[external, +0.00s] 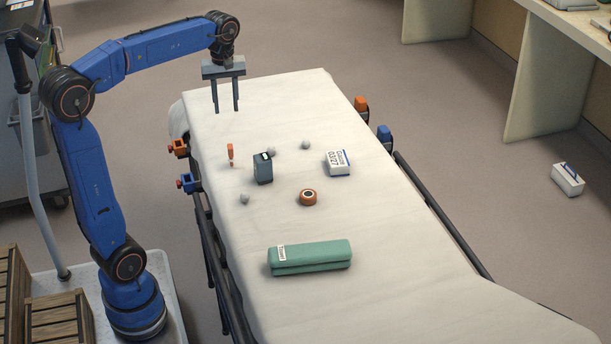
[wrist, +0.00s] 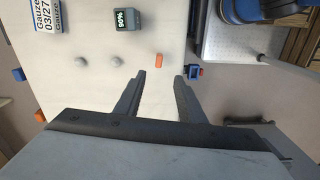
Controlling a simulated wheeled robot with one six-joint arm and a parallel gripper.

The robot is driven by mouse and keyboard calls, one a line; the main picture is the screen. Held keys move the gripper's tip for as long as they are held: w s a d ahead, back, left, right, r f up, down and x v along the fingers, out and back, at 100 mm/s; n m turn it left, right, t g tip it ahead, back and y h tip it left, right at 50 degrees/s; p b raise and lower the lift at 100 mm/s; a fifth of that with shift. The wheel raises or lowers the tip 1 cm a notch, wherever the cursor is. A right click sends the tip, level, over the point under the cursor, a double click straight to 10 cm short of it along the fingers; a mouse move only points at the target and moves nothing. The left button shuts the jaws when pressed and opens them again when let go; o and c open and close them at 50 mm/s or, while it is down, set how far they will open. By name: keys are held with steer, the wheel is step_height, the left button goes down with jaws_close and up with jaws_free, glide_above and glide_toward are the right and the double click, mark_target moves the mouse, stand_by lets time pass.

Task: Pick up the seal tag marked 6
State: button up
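A small orange tag (external: 230,151) lies on the white stretcher sheet, left of a grey device. It also shows in the wrist view (wrist: 158,60), just beyond and between my fingertips. I cannot read a 6 or any other mark on it. My gripper (external: 226,110) is open and empty, pointing down above the far left part of the stretcher. In the wrist view both fingers of my gripper (wrist: 160,77) are spread apart with only sheet between them.
The grey device (external: 263,170) stands near the tag. Orange (external: 178,148) and blue (external: 188,183) clamps line the left edge.

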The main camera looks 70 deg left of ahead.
glide_toward(230, 146)
steer(key=f, duration=0.5)
steer(key=shift+s+d+f, duration=0.1)
steer(key=shift+d+f, duration=0.05)
steer(key=shift+d, duration=0.1)
steer(key=shift+a+f, duration=0.15)
steer(key=shift+f, duration=1.2)
steer(key=shift+a+f, duration=0.15)
steer(key=shift+f, duration=1.15)
jaws_close()
